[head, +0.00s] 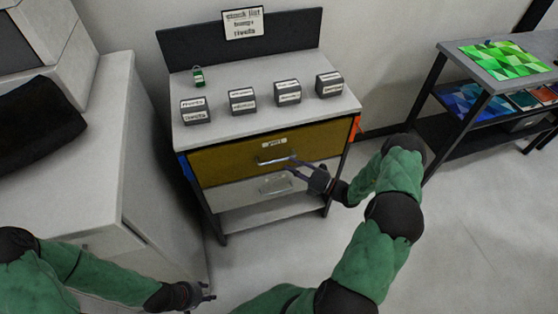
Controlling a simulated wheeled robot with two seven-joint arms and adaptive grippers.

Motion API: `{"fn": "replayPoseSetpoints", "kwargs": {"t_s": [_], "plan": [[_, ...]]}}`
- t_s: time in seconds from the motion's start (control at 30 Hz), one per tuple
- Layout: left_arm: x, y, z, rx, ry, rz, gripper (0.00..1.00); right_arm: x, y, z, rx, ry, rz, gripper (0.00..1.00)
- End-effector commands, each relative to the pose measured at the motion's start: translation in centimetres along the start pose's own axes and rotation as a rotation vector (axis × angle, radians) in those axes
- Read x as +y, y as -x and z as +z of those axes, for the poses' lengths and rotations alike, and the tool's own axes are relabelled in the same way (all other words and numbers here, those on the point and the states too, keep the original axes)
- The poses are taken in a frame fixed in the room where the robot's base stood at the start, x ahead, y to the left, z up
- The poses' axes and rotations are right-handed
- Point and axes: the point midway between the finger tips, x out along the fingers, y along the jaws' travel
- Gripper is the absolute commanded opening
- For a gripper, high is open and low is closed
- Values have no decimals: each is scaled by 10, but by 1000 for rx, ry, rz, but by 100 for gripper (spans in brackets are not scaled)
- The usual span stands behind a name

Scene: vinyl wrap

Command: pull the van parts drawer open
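The van parts drawer (230,164) is the upper, yellow-brown drawer of a small grey cabinet, with a white label and a metal bar handle (272,161). It looks flush with the cabinet front. My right gripper (293,165) is in front of the drawer, its fingers pointing left at the right end of the handle. The fingers look spread apart; whether they touch the handle I cannot tell. My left gripper (208,292) is low at the bottom of the picture, away from the cabinet, with its fingers apart and nothing between them.
Several small labelled dark boxes (243,101) and a green tag (198,77) stand on the cabinet top (219,126). A lower white drawer (231,194) sits beneath. A white counter (76,141) stands left, a dark shelf table (503,61) right. The floor at lower right is clear.

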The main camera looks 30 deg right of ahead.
Motion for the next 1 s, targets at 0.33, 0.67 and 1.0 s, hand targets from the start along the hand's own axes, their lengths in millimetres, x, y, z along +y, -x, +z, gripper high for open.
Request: {"fn": "replayPoseSetpoints", "kwargs": {"t_s": [0.33, 0.67, 1.0], "plan": [[-4, -13, 0, 0, 0, 0, 40, -1, -50, -1, 3, 1, 0, 30], [-5, -14, 0, 0, 0, 0, 40, 0, -58, 0, 1, 1, -1, 30], [-5, -14, -1, 0, 0, 0, 40, 0, -58, 0, 1, 2, -1, 0]]}}
